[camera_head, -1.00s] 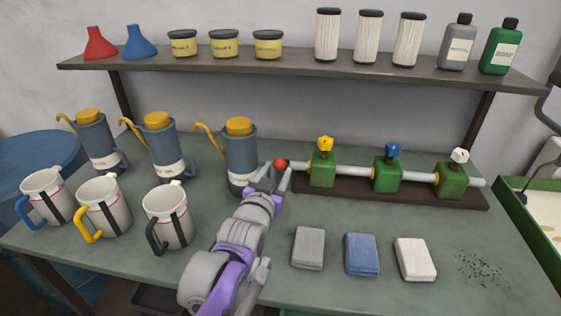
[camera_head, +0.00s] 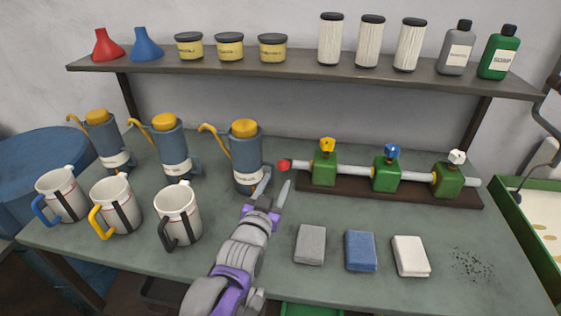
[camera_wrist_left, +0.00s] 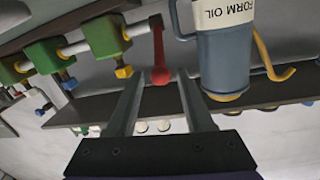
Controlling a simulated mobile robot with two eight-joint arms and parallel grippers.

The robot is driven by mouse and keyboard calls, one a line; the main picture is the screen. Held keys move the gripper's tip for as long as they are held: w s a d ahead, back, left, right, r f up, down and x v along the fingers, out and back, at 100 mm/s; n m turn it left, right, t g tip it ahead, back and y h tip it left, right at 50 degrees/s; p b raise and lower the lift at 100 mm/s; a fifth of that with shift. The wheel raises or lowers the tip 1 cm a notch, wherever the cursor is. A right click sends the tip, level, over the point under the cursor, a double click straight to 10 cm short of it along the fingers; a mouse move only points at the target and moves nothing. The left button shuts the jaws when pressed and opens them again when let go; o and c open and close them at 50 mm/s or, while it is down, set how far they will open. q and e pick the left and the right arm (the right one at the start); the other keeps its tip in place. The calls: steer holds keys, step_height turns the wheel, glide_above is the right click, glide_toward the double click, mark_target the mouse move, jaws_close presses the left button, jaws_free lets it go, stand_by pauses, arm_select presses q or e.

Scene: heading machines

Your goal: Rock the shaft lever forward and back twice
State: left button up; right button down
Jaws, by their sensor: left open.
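The shaft lever (camera_head: 284,165) has a red ball end and sits at the left end of the grey shaft (camera_head: 356,172), which runs through green blocks on a brown base. In the left wrist view the red lever (camera_wrist_left: 158,52) lies in line with the gap between the fingers. My left gripper (camera_head: 274,187) is open and empty, just in front of the red ball and apart from it. It also shows in the left wrist view (camera_wrist_left: 158,85). My right gripper is not in view.
A blue oil can (camera_head: 247,165) stands close to the left of my gripper. More cans and several mugs (camera_head: 178,212) stand farther left. Grey, blue and white blocks (camera_head: 410,256) lie at the front right. A shelf (camera_head: 300,71) with jars and bottles runs above.

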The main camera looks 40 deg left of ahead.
mark_target(285, 165)
arm_select(q)
steer(key=shift+t, duration=0.3)
steer(key=p+x, duration=0.1)
steer(key=x, duration=0.2)
steer(key=p+x, duration=0.1)
steer(key=x, duration=0.5)
steer(key=shift+w+a+f+p, duration=0.1)
steer(key=shift+w+f+p, duration=0.1)
steer(key=shift+f+p, duration=0.25)
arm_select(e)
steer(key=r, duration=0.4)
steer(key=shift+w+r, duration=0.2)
arm_select(q)
jaws_close()
stand_by(0.4)
